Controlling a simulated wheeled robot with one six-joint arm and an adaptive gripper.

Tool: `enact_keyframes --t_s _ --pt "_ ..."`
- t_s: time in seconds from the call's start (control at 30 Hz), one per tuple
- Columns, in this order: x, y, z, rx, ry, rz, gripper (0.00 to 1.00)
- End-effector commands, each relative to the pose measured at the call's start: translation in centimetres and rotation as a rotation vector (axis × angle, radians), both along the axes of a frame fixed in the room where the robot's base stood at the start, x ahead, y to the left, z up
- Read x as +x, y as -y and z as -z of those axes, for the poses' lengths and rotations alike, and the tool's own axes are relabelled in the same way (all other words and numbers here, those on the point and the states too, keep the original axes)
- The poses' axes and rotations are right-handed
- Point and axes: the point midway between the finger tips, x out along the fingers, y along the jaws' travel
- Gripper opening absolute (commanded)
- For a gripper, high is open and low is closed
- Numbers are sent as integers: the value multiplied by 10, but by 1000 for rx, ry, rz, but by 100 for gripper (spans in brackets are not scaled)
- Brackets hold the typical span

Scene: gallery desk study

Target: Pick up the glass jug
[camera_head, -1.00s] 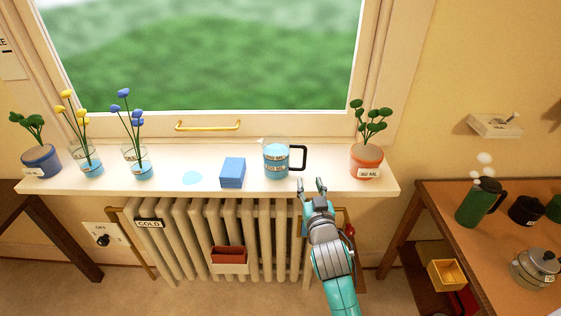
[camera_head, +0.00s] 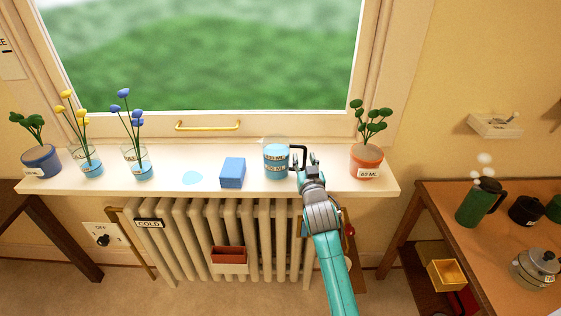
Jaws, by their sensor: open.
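The glass jug (camera_head: 276,160) stands upright on the white windowsill, with blue liquid inside and a dark handle (camera_head: 298,149) on its right side. My gripper (camera_head: 307,160) is at the handle, its two fingers apart and pointing toward the window. The lower part of the handle is hidden behind the gripper. I cannot tell whether the fingers touch the handle.
A blue box (camera_head: 232,173) and a light blue puddle (camera_head: 193,178) are left of the jug on the windowsill (camera_head: 110,186). An orange plant pot (camera_head: 366,160) stands close on the right. Two glasses with flowers stand further left. A radiator (camera_head: 190,235) is below.

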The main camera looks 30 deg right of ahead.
Motion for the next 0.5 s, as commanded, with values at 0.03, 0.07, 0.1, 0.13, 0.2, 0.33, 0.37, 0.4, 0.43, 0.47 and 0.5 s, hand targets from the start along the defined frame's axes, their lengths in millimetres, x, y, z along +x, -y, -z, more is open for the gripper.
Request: enact_keyframes --t_s 0.03,0.07,0.1,0.13,0.2,0.33,0.37,0.4,0.43,0.47,0.5 --pt "3 2 0 0 0 0 42" --pt "3 2 0 0 0 0 42" --pt "4 2 0 0 0 0 42" --pt "4 2 0 0 0 0 42" --pt "4 2 0 0 0 0 42" --pt "4 2 0 0 0 0 32" --pt "4 2 0 0 0 0 24" --pt "4 2 0 0 0 0 14" --pt "4 2 0 0 0 0 7" --pt "4 2 0 0 0 0 0" --pt "4 2 0 0 0 0 0"
